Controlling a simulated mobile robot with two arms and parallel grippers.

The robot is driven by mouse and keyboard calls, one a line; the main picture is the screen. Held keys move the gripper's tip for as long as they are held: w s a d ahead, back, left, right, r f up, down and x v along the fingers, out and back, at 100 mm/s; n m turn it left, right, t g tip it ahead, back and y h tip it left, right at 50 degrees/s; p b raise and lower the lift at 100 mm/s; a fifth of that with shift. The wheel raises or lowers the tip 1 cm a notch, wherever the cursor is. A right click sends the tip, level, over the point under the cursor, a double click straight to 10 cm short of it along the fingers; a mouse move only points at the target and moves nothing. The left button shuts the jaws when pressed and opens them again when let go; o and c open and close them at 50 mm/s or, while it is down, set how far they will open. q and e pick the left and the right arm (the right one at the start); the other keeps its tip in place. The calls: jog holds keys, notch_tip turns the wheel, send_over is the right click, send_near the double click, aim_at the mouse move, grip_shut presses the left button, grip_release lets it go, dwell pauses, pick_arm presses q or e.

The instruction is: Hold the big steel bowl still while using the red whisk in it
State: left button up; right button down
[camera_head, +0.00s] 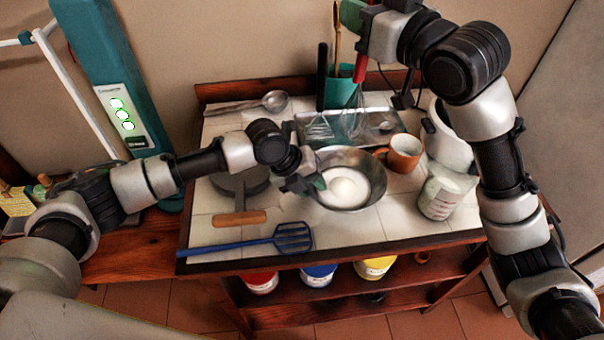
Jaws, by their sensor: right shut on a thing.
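The big steel bowl (375,168) stands on the tiled worktop with a white mass (346,187) in it. My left gripper (312,186) is at the bowl's left rim. Whether its fingers touch or grip the rim is too small to tell. The red whisk (360,68) is upright in the air, with its red handle at the top and wire loops (356,118) hanging down behind the bowl. My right gripper (361,32) is shut on the whisk's handle, high above the worktop. The whisk is apart from the bowl.
An orange-brown mug (404,153) stands right of the bowl, near white canisters (438,198). A pan (240,186) and a blue slotted turner (270,240) lie left and front. A metal tray (390,122) and a teal utensil holder (340,92) are behind.

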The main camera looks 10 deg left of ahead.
aim_at(349, 100)
pick_arm(q)
jog(key=shift+d+f, duration=0.1)
jog(key=shift+f, duration=0.15)
grip_shut()
pick_arm(e)
jog(key=shift+f, duration=7.45)
